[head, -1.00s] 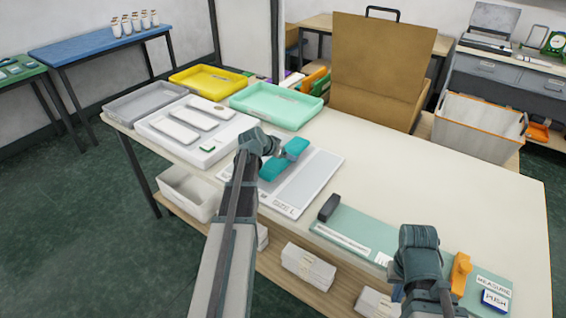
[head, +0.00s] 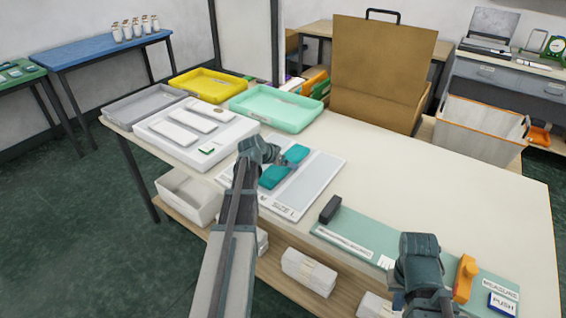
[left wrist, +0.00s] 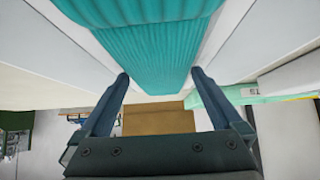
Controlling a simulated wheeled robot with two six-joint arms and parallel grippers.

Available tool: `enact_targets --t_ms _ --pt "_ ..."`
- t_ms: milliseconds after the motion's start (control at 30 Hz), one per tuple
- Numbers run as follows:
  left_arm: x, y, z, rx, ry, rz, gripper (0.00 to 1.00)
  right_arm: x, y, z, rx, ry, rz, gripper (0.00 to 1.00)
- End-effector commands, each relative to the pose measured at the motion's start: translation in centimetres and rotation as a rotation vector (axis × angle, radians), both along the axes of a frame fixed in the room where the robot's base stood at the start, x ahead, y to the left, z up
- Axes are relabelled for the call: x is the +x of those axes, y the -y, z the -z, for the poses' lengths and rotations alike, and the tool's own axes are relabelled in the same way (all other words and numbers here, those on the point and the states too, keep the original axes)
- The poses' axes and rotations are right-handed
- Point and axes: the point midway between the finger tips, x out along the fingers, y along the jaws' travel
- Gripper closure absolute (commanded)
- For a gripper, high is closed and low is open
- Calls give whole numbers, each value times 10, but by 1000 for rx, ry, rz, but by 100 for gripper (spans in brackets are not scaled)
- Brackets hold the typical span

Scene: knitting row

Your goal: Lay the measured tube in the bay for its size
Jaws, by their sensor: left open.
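The teal ribbed tube (head: 273,177) lies in the left bay of the white sizing tray (head: 318,184). The bay beside it, labelled SIZE L (head: 290,196), is empty; my left arm partly hides the tube's bay label. My left gripper (head: 279,160) is over the middle of the tube. In the left wrist view, the open fingers (left wrist: 160,77) stand one on either side of the tube (left wrist: 150,45), close to its edges. My right gripper (head: 398,298) is low over the front of the green measuring board (head: 375,236); its fingertips are mostly hidden.
The board carries a black block (head: 330,209), an orange slider (head: 465,278) and a PUSH button (head: 502,304). Grey (head: 112,112), yellow (head: 180,85) and mint (head: 240,105) trays and a white compartment tray (head: 208,158) stand at the table's far left. The table's right middle is clear.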

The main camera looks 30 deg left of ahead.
Motion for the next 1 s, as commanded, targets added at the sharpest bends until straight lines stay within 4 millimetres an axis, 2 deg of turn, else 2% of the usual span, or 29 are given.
enact_targets --t_ms 67,267,700,833,1000 --pt "0 0 -4 0 0 0 0 0 0 -4 0 0 0 100" --pt "-16 -1 -22 1 0 -1 0 0 0 -22 0 0 0 100" --pt "-75 -5 -81 0 0 -1 0 0 0 -81 0 0 0 100" --pt "-83 -6 -88 -1 0 -1 0 0 0 -88 0 0 0 100" --pt "-85 -7 -87 0 0 0 0 0 0 -87 0 0 0 100"
